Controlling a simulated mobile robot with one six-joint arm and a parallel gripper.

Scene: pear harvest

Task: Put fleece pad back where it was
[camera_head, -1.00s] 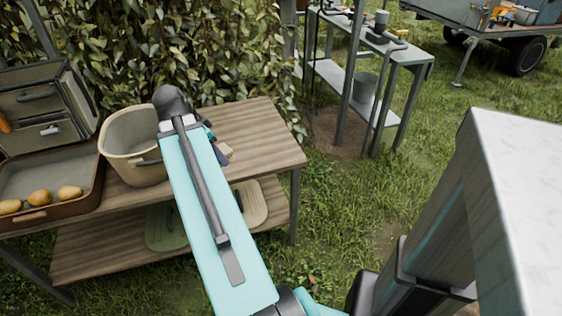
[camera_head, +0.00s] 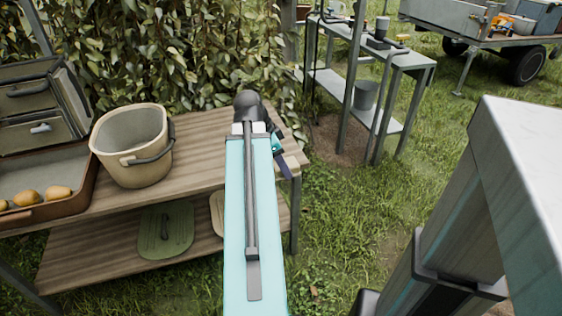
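I cannot make out the fleece pad in the current view; my arm covers part of the wooden bench (camera_head: 200,135). My gripper (camera_head: 284,166) is at the right end of the bench, beyond the far end of my turquoise arm. Only its dark and teal side shows. Its fingertips are not clear, so I cannot tell whether it is open or holds anything.
A beige tub (camera_head: 135,160) with a dark handle stands on the bench. Left of it is an open brown case (camera_head: 75,205) with several pears. A green lid (camera_head: 166,230) lies on the lower shelf. A grey metal rack (camera_head: 395,85) stands beyond on grass.

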